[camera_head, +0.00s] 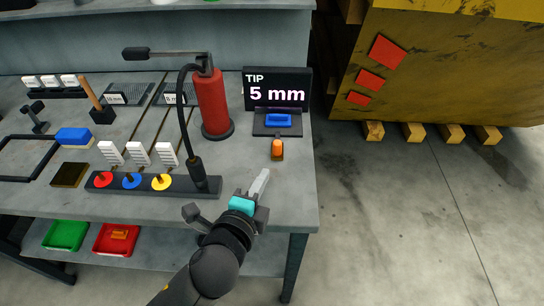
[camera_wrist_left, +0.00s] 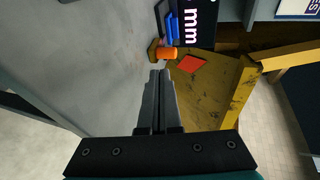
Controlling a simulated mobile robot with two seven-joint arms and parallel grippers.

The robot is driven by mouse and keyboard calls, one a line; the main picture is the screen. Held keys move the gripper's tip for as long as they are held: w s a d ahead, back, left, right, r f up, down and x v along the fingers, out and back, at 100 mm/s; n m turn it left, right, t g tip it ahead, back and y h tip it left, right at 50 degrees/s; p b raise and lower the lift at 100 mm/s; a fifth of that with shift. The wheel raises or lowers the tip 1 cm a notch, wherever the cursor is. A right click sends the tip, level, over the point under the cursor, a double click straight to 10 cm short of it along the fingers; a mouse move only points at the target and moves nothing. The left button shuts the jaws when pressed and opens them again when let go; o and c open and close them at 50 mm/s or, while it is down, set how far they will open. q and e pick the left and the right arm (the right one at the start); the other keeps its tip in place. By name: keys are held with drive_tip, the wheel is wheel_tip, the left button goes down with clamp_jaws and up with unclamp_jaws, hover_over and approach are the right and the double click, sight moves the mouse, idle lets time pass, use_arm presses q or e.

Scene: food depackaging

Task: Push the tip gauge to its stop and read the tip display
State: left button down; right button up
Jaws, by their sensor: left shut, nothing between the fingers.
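The tip display (camera_head: 277,90) stands at the table's back right corner and reads "TIP 5 mm"; part of it shows sideways in the left wrist view (camera_wrist_left: 194,22). The tip gauge has a blue block (camera_head: 278,120) on a dark base in front of the display. An orange knob (camera_head: 277,148) is at the near side of the gauge; it also shows in the left wrist view (camera_wrist_left: 168,53). My left gripper (camera_head: 262,178) is shut and empty, short of the orange knob and apart from it in the head view. My right gripper is not in view.
A red cylinder (camera_head: 211,103) on a round base stands left of the display. A dark bar (camera_head: 150,186) with red, blue and yellow discs lies at the table's front. The table's right edge is close to the gauge. A yellow crate (camera_head: 440,70) stands beyond it.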

sight(276, 150)
use_arm(q)
drive_tip(key=x, duration=0.5)
drive_tip(key=shift+w+d+r, duration=0.1)
drive_tip(key=shift+w+r, duration=0.2)
drive_tip(key=shift+w+d, duration=0.25)
drive_tip(key=shift+w, duration=0.6)
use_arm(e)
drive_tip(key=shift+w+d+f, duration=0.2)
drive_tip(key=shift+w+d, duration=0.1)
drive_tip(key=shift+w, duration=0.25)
use_arm(q)
drive_tip(key=shift+w, duration=0.1)
